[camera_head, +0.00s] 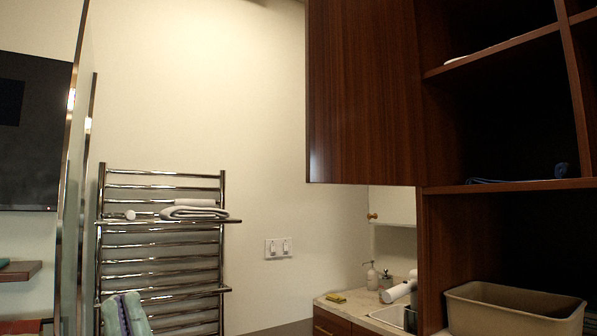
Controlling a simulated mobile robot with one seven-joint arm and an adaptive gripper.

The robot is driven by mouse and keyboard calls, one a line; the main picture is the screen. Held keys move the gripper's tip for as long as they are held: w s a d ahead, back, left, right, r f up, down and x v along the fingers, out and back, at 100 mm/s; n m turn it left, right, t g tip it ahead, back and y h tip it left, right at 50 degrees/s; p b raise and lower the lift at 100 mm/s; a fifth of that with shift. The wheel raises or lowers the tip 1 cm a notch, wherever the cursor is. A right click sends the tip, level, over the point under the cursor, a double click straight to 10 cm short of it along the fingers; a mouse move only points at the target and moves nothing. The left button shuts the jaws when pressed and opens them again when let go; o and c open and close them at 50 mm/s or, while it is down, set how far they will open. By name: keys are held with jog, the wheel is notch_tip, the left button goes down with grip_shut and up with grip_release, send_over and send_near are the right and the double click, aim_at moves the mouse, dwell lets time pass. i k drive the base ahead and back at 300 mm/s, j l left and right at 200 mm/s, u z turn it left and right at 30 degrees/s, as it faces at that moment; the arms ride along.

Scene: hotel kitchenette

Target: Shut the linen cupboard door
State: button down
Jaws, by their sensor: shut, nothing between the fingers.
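The linen cupboard door (363,95) is a dark reddish-brown wood panel. It stands open, swung out to the left of the cupboard, and its top is cut off by the picture's edge. The linen cupboard (500,186) on the right has open dark shelves whose insides show. A dark blue cloth lies on the middle shelf and something white on the upper one. No handle shows on the door's visible face. My gripper is not in view.
A beige bin (515,310) stands in the cupboard's lower bay. A counter with a sink (392,316), soap bottles and a yellow sponge (336,298) lies below the door. A chrome towel rack (162,250) with towels and a glass panel (72,180) stand at left.

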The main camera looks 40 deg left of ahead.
aim_at(364, 118)
jog(key=i+j+u, duration=0.1)
jog(key=j, duration=0.3)
jog(key=i+j+u, duration=0.1)
jog(key=j, duration=0.3)
jog(key=i+j+u, duration=0.1)
jog(key=i+j, duration=0.15)
jog(key=j, duration=0.1)
